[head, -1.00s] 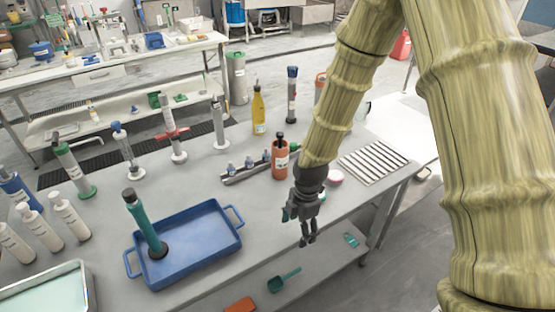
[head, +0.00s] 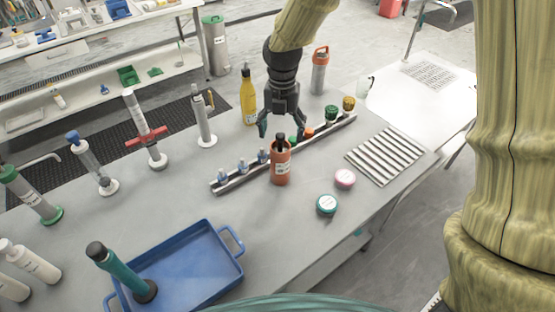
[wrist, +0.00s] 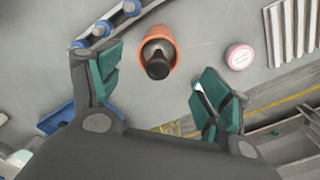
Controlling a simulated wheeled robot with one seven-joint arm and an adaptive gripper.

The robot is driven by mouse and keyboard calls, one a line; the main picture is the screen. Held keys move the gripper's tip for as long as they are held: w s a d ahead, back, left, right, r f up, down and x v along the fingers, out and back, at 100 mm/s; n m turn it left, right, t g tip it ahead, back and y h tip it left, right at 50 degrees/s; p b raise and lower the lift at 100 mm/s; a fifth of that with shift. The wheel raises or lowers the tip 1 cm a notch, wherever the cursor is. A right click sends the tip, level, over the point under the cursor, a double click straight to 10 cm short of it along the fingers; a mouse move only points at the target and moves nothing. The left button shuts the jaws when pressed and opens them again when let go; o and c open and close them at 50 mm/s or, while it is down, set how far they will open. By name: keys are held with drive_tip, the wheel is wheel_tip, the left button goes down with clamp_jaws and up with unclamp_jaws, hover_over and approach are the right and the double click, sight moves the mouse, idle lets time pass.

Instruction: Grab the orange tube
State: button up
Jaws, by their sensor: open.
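The orange tube (head: 281,165), an upright orange bottle with a white label and dark cap, stands on the grey table in the head view. In the wrist view its orange rim (wrist: 170,34) and dark cap show from above, just beyond the fingertips and between their lines. My gripper (head: 283,128) is open and empty, pointing down above and slightly behind the tube in the head view. In the wrist view the green-padded fingers (wrist: 160,88) are spread wide. They look apart from the tube; the exact height gap cannot be told.
A rail with small bottles (head: 232,175) runs close behind the tube. A yellow bottle (head: 249,100) and an orange-topped cylinder (head: 319,72) stand farther back. Pink (head: 345,178) and teal (head: 327,205) lids and a slatted rack (head: 385,156) lie right. A blue tray (head: 195,270) is front left.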

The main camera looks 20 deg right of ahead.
sight(280, 152)
drive_tip(key=shift+s+a+f, duration=0.1)
drive_tip(key=shift+s+f, duration=0.4)
drive_tip(key=shift+f, duration=0.35)
drive_tip(key=f, duration=0.1)
drive_tip(key=w+f, duration=0.1)
drive_tip(key=shift+w+f+p, duration=0.25)
drive_tip(key=shift+f+p, duration=0.1)
drive_tip(key=shift+f, duration=0.05)
drive_tip(key=shift+s, duration=0.4)
drive_tip(key=shift+f+p, duration=0.3)
drive_tip(key=shift+p, duration=0.15)
drive_tip(key=f, duration=0.1)
drive_tip(key=f+p, duration=0.1)
drive_tip(key=f, duration=0.1)
drive_tip(key=shift+w, duration=0.3)
drive_tip(key=shift+s+f, duration=0.15)
drive_tip(key=shift+f, duration=0.55)
drive_tip(key=shift+c, duration=0.2)
drive_tip(key=c, duration=1.4)
